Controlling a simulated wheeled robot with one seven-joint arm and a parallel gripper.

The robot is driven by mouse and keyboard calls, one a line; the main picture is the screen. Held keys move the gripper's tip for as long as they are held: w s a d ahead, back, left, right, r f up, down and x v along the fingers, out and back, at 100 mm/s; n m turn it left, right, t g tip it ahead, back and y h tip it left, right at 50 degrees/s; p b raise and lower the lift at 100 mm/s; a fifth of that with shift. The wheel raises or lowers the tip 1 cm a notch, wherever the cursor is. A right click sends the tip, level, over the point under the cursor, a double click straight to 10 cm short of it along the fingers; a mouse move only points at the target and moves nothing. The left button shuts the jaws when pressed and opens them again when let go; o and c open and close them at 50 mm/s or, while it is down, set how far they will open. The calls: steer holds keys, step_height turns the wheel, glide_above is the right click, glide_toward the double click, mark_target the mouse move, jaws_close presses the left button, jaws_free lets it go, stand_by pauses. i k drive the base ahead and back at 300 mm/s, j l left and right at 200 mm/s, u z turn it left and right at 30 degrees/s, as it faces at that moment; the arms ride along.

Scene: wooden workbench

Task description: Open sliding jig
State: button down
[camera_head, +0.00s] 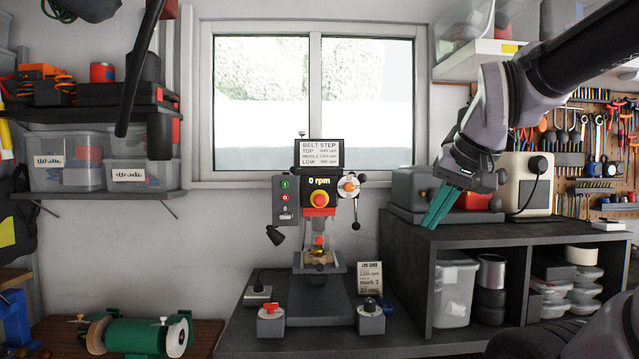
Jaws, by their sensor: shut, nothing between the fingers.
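A drill press (318,195) stands on the dark bench against the wall, below the window. A small brass-coloured fixture (318,259), which looks like the jig, sits on its table under the chuck; its details are too small to tell whether it is open or closed. My gripper (433,222) has teal fingers, points down and left, and is shut and empty. It is to the right of and higher than the fixture, well apart from it, in front of the dark shelf unit.
Grey blocks with a red knob (270,318) and a dark knob (370,316) stand at the bench front. A job card (369,278) stands right of the press. The dark shelf unit (470,236) bounds the right side. A green grinder-like machine (140,336) is at lower left.

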mark_target(327, 258)
steer(key=i+l+u, duration=0.15)
steer(key=l, duration=0.2)
steer(key=i+l+u, duration=0.2)
steer(key=l+u, duration=0.15)
steer(key=l, duration=0.3)
steer(key=i+l+u, duration=0.2)
steer(key=l, duration=0.2)
steer(key=k, duration=0.05)
